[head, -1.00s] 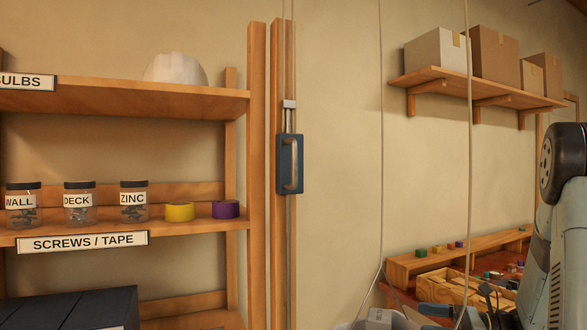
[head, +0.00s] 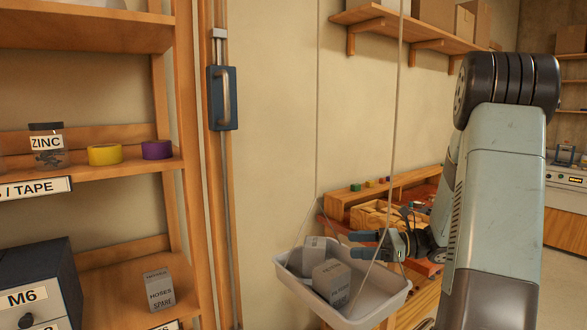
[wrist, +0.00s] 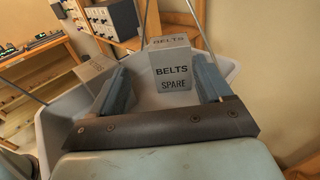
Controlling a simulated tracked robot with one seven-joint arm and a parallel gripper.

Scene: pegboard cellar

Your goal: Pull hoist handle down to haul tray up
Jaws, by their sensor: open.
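The hoist handle is a light metal grip (head: 226,97) on a dark blue block (head: 214,112), upright on a rail fixed to a wooden post. The tray (head: 362,318) is a pale grey tub hanging from thin cords, low and right of the handle. It holds grey boxes, one marked BELTS SPARE (wrist: 173,82). My gripper (head: 362,244) is open and empty, at the tray's right rear side, well right of and below the handle. In the wrist view the open fingers (wrist: 160,92) point over the tray, with the belts box between or just beyond them; contact cannot be told.
A wooden shelf unit (head: 92,185) with a jar, tape rolls and drawers stands left of the post. A wall shelf with boxes (head: 436,14) is upper right. A cluttered workbench (head: 398,205) lies behind the tray. The tray's cords (head: 318,110) hang between handle and arm.

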